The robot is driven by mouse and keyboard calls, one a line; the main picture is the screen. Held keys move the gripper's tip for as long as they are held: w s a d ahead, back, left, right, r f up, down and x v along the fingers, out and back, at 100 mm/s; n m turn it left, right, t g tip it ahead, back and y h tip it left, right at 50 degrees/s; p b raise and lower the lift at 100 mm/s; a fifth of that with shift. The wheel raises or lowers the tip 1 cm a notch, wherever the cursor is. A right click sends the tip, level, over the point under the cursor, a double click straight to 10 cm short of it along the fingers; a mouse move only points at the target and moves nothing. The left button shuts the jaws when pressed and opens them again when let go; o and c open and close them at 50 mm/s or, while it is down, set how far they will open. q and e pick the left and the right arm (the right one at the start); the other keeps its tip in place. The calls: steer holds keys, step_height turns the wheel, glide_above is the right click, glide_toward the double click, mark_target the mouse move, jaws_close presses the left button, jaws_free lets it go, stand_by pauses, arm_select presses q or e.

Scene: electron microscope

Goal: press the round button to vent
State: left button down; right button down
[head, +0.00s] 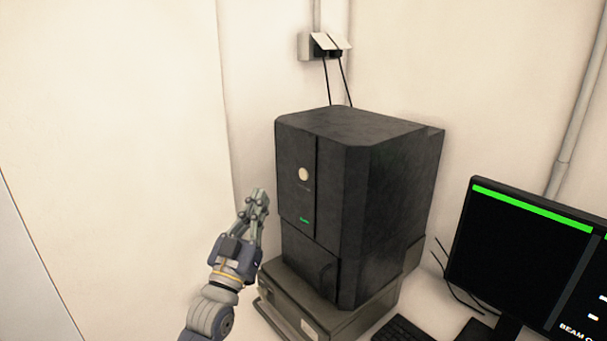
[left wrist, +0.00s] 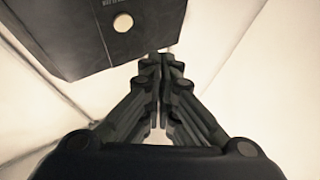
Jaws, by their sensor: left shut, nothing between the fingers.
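The round button (head: 303,174) is a pale cream disc on the front of the black microscope (head: 396,185). A small green mark shows below it on the same face. In the left wrist view the button (left wrist: 123,22) shows on the dark front, up and left of the fingertips. My left gripper (head: 258,194) is shut and empty. In the head view it is left of the microscope's front and a little lower than the button. It appears apart from the button. Its closed fingertips also show in the left wrist view (left wrist: 160,60). My right gripper is not in view.
The microscope stands on a dark base unit (head: 315,318). A monitor (head: 520,255) with a green bar stands at the right, with a keyboard (head: 403,328) in front. A wall socket (head: 322,46) with cables is behind.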

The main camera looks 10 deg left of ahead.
mark_target(303, 175)
arm_select(q)
steer(key=r, duration=0.2)
steer(key=r+t, duration=0.1)
steer(key=shift+s+a, duration=0.25)
steer(key=w+d+b, duration=0.2)
steer(key=w+d, duration=0.3)
steer(key=w, duration=0.2)
steer(key=shift+d, duration=0.25)
stand_by(1.4)
steer(key=shift+w+d+b, duration=0.25)
steer(key=shift+w+b, duration=0.05)
